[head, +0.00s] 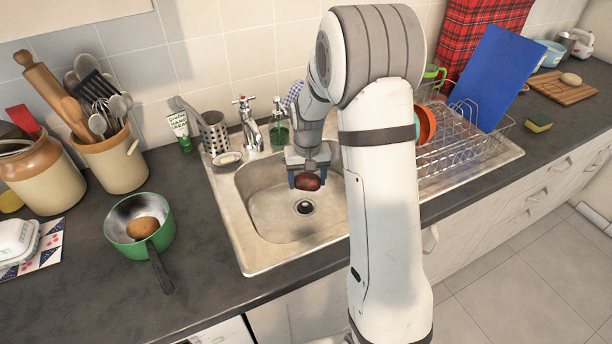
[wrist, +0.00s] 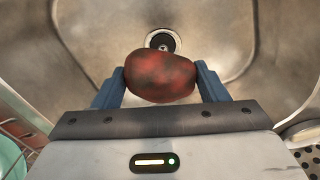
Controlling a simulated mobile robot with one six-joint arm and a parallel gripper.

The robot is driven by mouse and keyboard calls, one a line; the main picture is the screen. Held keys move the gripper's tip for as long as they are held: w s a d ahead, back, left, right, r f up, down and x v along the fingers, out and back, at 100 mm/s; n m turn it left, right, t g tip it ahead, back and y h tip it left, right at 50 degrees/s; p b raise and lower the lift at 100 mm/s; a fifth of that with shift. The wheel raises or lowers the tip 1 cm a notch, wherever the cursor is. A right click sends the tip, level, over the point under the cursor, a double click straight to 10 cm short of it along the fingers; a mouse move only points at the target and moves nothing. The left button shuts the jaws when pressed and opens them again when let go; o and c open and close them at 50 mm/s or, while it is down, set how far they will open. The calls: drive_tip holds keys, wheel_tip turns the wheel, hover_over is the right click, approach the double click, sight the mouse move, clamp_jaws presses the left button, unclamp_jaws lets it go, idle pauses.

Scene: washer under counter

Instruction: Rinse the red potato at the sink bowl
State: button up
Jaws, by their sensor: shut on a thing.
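The red potato (head: 308,182) is dark red with brownish patches. My gripper (head: 307,180) is shut on it and holds it over the sink bowl (head: 270,208), above and behind the drain. In the wrist view the potato (wrist: 160,76) sits between the two blue fingers of my gripper (wrist: 160,84), with the drain beyond it. The metal tap (head: 247,122) stands behind the bowl, left of my gripper. I cannot see any water running from it. My arm hides the right part of the bowl.
A green pan (head: 116,236) holding a brown potato (head: 142,227) stands on the counter at left. A dish rack (head: 470,140) with a blue board (head: 494,80) is right of my arm. A soap dish (head: 227,159) and cutlery holder (head: 213,133) stand left of the tap.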

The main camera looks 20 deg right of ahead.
drive_tip(key=shift+f+b, duration=2.9)
drive_tip(key=shift+f, duration=2.2)
wheel_tip(320, 180, up, 18)
drive_tip(key=p, duration=1.1)
hover_over(307, 176)
idle(1.0)
